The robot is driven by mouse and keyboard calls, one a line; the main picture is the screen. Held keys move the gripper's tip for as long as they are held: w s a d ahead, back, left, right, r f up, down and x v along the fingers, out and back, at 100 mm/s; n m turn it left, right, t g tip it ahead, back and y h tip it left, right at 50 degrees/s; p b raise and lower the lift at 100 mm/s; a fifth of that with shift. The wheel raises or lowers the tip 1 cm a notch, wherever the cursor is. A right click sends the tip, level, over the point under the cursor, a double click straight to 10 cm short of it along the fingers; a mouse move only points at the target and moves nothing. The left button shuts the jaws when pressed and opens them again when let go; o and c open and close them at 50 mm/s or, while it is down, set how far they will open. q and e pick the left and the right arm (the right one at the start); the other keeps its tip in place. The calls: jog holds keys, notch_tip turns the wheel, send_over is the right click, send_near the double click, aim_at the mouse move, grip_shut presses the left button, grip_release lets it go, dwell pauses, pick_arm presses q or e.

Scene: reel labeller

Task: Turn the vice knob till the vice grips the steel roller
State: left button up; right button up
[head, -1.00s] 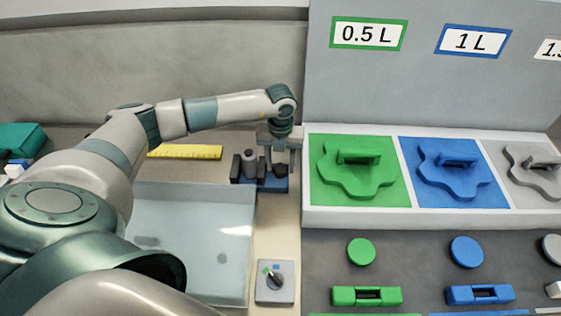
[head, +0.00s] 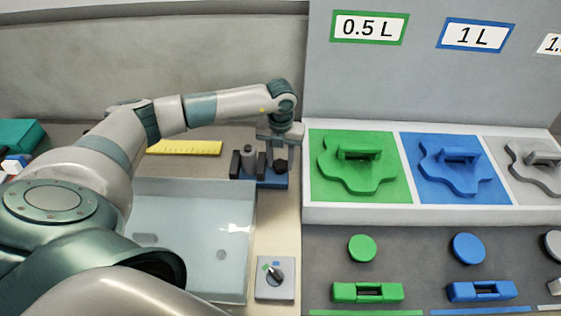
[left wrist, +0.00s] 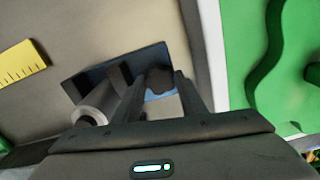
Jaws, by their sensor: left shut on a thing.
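The vice has a blue base (head: 262,183) and dark jaws, and stands at the back of the bench beside the green panel. The steel roller (head: 250,160) stands upright at the vice's jaws; whether both jaws touch it I cannot tell. It also shows in the left wrist view (left wrist: 98,106). The dark vice knob (head: 281,168) is at the vice's right end. My left gripper (head: 281,156) reaches down over the knob and is shut on it. In the left wrist view the knob (left wrist: 160,80) lies between the two fingers. My right gripper is out of view.
A grey box with a dial (head: 275,278) stands in front. A raised white rack (head: 430,213) with green and blue holders borders the vice on the right.

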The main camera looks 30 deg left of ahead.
pick_arm(q)
jog(key=m+b, duration=0.2)
jog(key=b, duration=0.1)
jog(key=m+b, duration=0.2)
jog(key=b, duration=0.1)
jog(key=m+b, duration=0.3)
jog(key=shift+f, duration=0.25)
jog(key=shift+r+m+b, duration=0.1)
jog(key=shift+m+b, duration=0.55)
jog(key=shift+m, duration=0.15)
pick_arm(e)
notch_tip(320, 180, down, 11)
pick_arm(q)
jog(key=shift+r+m+b, duration=0.2)
jog(key=shift+m+b, duration=0.45)
jog(key=shift+m, duration=0.15)
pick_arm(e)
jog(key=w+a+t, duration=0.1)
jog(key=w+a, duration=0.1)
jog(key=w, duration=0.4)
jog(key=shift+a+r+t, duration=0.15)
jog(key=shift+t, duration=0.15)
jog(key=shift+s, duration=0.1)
pick_arm(q)
jog(key=o, duration=0.8)
jog(key=shift+r, duration=0.1)
